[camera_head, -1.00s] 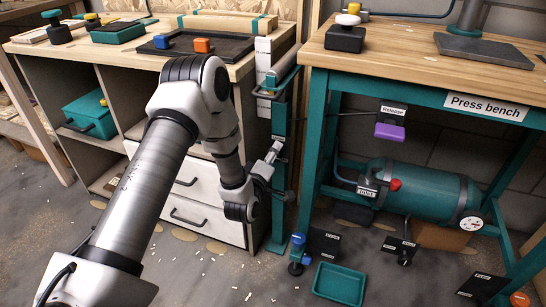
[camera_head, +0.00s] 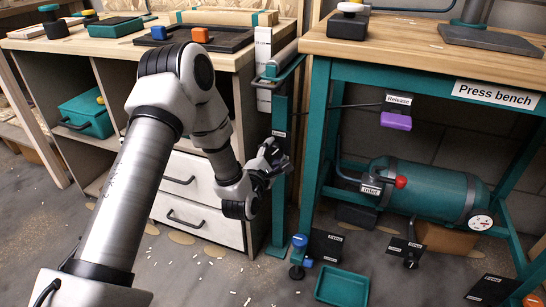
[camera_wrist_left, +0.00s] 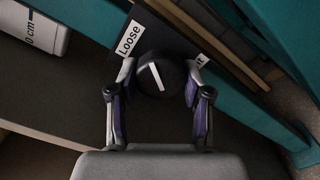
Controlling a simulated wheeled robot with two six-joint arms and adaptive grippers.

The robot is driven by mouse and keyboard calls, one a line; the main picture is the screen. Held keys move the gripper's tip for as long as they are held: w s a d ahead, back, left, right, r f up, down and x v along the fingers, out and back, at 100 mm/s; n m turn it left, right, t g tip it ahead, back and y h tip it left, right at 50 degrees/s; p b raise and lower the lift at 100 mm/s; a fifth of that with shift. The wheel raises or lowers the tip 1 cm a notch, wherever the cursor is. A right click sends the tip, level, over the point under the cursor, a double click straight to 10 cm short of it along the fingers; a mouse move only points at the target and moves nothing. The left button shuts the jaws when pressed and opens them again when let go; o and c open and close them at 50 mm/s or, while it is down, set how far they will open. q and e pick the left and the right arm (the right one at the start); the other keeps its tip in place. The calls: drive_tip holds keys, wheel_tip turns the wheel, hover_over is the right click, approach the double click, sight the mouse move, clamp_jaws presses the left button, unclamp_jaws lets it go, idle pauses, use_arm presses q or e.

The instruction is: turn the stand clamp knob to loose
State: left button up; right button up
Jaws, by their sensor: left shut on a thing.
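The stand clamp knob (camera_wrist_left: 160,77) is round and black with a white pointer line, in the left wrist view. The line slants, its upper end leaning left toward the "Loose" label (camera_wrist_left: 129,38). A second label (camera_wrist_left: 200,62) on the right is mostly hidden; only its last letters show. My left gripper (camera_wrist_left: 159,84) is shut on the knob, one finger on each side. In the head view my left gripper (camera_head: 274,160) is at the teal stand post (camera_head: 281,180), and the knob is hidden there. My right gripper is not in view.
The drawer cabinet (camera_head: 205,205) stands left of the post and the press bench (camera_head: 430,50) right of it. A teal tank (camera_head: 425,188) lies under the bench.

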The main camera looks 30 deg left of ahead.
use_arm(q)
drive_tip(key=n+b, duration=0.2)
drive_tip(key=n, duration=0.1)
drive_tip(key=shift+f, duration=0.15)
drive_tip(key=shift+n+b, duration=0.55)
drive_tip(key=shift+n, duration=0.85)
drive_tip(key=o, duration=1.1)
drive_tip(key=shift+o, duration=0.2)
drive_tip(key=v, duration=1.2)
